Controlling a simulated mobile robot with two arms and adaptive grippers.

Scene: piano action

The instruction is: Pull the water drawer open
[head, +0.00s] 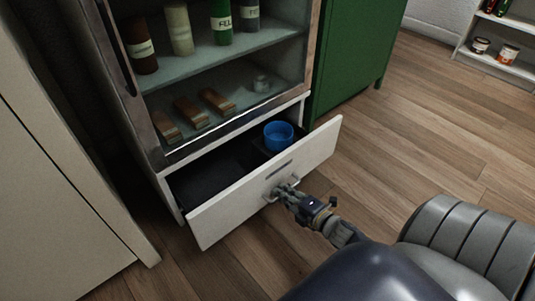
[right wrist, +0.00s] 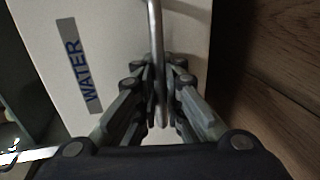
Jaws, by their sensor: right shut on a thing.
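The white water drawer (head: 222,213) at the bottom of the cabinet stands pulled out, with its dark inside showing. In the right wrist view its front carries a blue "WATER" label (right wrist: 77,62). My right gripper (head: 283,190) is at the drawer's front and is shut on its metal bar handle (right wrist: 157,50), which runs between the fingers. A blue cup (head: 278,136) is inside the drawer at its right end. My left gripper is not in view.
Above the drawer, the cabinet's shelves hold several bottles (head: 179,28) and wooden blocks (head: 187,111). A green cabinet (head: 352,50) stands to the right. A pale cabinet (head: 55,190) is close on the left. The wooden floor (head: 435,130) to the right is clear.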

